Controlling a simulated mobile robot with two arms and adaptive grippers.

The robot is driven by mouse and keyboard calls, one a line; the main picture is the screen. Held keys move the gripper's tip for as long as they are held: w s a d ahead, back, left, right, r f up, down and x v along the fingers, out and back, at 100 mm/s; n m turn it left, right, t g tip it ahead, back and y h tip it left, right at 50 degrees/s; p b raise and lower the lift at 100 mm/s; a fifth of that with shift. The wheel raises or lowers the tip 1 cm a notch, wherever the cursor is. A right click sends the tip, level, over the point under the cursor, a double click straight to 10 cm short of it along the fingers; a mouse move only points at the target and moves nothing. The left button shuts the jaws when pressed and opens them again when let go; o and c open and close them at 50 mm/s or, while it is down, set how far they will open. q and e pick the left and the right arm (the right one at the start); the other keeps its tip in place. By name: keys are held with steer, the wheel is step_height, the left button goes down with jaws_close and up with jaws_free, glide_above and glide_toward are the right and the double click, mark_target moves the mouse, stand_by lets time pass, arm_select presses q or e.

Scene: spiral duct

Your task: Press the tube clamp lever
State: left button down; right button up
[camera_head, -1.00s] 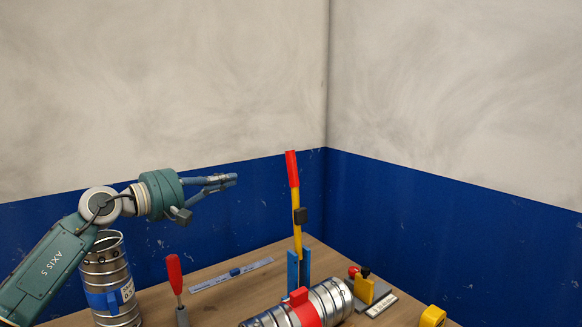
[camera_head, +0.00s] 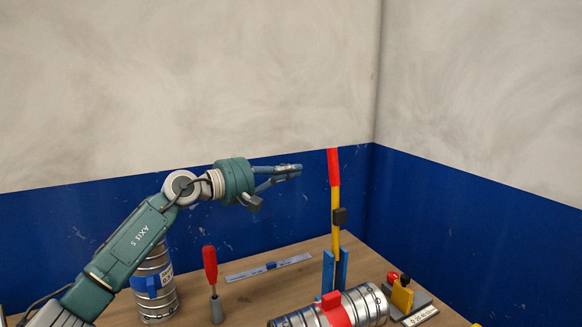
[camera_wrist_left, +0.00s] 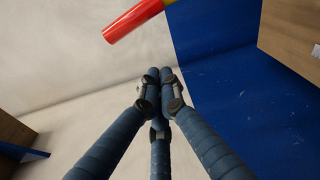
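A tall lever stands upright in a blue bracket (camera_head: 335,272) on the bench. It has a yellow shaft (camera_head: 336,200) and a red grip (camera_head: 333,167). In the left wrist view the red grip (camera_wrist_left: 136,20) crosses the top, ahead of and beside the fingertips. My left gripper (camera_head: 293,170) is level with the red grip in the head view, to its left, with a visible gap. Its fingers are drawn together and hold nothing; in the wrist view the fingertips (camera_wrist_left: 160,75) meet. My right gripper is in neither view.
A silver spiral duct (camera_head: 365,305) with a red clamp (camera_head: 335,309) lies in front of the lever. A base with a red button (camera_head: 393,276) stands to the right. A red-handled tool (camera_head: 210,265), a ruler (camera_head: 270,268) and an upright duct piece (camera_head: 155,285) are left.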

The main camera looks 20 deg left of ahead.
arm_select(q)
steer(key=w+d+p, duration=0.2)
steer(key=d+p, duration=0.3)
steer(key=d, duration=0.1)
steer(key=shift+w+d+r, duration=0.15)
steer(key=shift+d+r, duration=0.1)
steer(key=shift+r, duration=0.15)
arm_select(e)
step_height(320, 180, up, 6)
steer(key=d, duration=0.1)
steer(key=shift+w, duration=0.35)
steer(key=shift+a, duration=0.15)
